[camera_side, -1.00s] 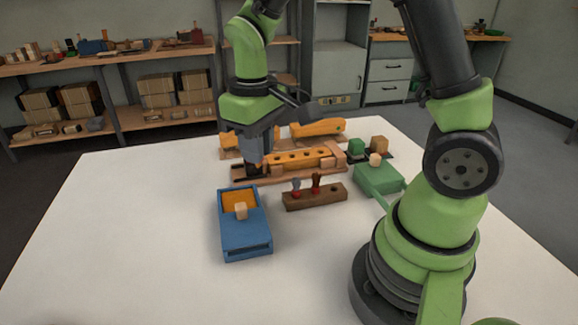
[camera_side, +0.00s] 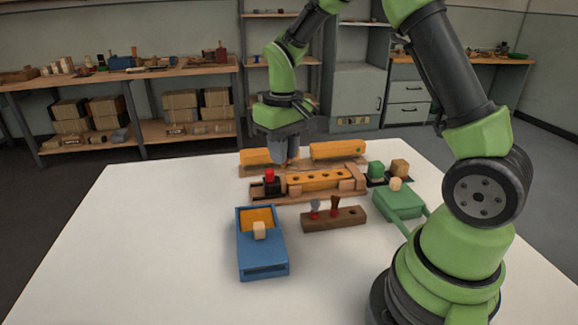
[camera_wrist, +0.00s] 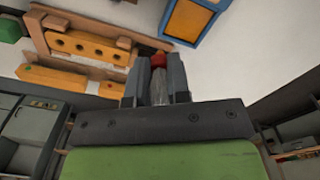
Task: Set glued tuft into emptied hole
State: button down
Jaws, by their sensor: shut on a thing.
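A yellow-orange block with several dark holes (camera_side: 308,182) lies in a wooden fixture in the side view. The holed block also shows at upper left in the wrist view (camera_wrist: 72,42). My gripper (camera_side: 287,160) is above and behind the block's left end, pointing down. In the wrist view my gripper (camera_wrist: 155,64) is shut on a narrow pale grey piece, seemingly the tuft (camera_wrist: 160,88). Red shows at its far end; I cannot tell whether this is the tuft's tip or something beyond. Which hole is the emptied one is not clear.
A black holder with a red top (camera_side: 269,175) stands at the block's left end. Two orange bars (camera_side: 338,150) lie behind. A blue box (camera_side: 263,257), a brown tool rack (camera_side: 345,219) and a green box (camera_side: 398,203) stand nearer. The white table's front is clear.

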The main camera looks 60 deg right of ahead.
jog(key=d+f+m, duration=0.2)
jog(key=d+m, duration=0.1)
jog(key=d, duration=0.6)
jog(key=d+f+m, duration=0.2)
jog(key=d+m, duration=0.1)
jog(key=d, duration=0.7)
jog(key=shift+s+a+f, duration=0.1)
jog(key=shift+s+f, duration=0.05)
jog(key=shift+f, duration=1.5)
jog(key=shift+s+a+f, duration=0.1)
jog(key=shift+f, duration=1.55)
jog(key=shift+f, duration=0.85)
jog(key=c, duration=0.6)
grip_release()
notch_tip(320, 180, up, 7)
